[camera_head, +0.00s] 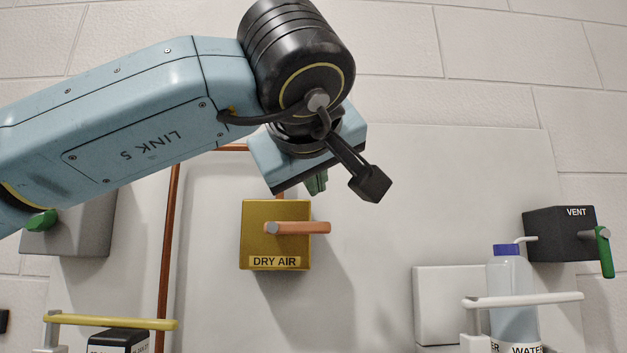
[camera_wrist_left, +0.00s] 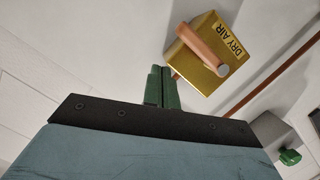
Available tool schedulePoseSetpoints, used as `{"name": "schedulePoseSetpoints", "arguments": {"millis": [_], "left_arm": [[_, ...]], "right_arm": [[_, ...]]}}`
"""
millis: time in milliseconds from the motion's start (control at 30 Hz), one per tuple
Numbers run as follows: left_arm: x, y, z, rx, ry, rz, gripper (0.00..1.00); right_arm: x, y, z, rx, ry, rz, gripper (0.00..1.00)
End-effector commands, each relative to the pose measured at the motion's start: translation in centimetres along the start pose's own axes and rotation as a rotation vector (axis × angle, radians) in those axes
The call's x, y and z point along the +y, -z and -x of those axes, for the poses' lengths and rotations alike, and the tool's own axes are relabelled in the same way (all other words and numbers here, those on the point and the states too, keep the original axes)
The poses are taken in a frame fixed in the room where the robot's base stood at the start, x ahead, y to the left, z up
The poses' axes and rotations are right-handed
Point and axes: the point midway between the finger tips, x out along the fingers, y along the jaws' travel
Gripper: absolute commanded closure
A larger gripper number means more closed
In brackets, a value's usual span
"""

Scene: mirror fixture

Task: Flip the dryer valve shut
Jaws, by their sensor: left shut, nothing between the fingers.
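The dryer valve is a yellow box (camera_head: 250,235) labelled DRY AIR, mounted on the pale panel. Its orange lever (camera_head: 300,228) lies level in the head view, pointing right from a grey pivot on the box's front. The box (camera_wrist_left: 205,83) and lever (camera_wrist_left: 198,45) also show in the left wrist view, beyond the fingertips and to the right. My left gripper (camera_head: 317,184) is just above the box, mostly hidden behind my wrist. Its green fingers (camera_wrist_left: 162,74) are shut together and empty, apart from the lever. My right gripper is not in view.
A copper pipe (camera_head: 168,255) runs left of the valve. A black VENT box (camera_head: 555,236) with a green lever (camera_head: 604,252) is at right, near a blue-capped bottle (camera_head: 510,280) and white bar (camera_head: 525,299). A yellow bar (camera_head: 110,321) is lower left.

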Motion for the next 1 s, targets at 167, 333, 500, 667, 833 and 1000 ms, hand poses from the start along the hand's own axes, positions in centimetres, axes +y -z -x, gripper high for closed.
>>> {"name": "schedulePoseSetpoints", "arguments": {"millis": [167, 333, 500, 667, 833, 1000], "left_arm": [[0.8, 0.4, 3.2, 0.003, -0.005, -0.002, 1.00], [1.1, 0.4, 6.8, 0.003, -0.003, -0.001, 1.00], [1.4, 0.4, 9.2, 0.000, -0.001, 0.000, 1.00], [1.5, 0.4, 10.1, 0.000, -0.001, 0.000, 1.00], [1.6, 0.5, 10.2, -0.001, 0.000, 0.000, 1.00], [1.6, 0.5, 10.2, 0.000, -0.001, 0.000, 1.00]], "right_arm": [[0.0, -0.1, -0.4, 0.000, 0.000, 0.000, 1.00], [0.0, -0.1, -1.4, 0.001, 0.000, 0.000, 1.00], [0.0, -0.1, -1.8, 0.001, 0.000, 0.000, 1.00], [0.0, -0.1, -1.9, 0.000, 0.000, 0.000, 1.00], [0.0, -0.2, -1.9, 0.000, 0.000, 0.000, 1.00], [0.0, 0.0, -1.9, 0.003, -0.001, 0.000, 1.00]]}}
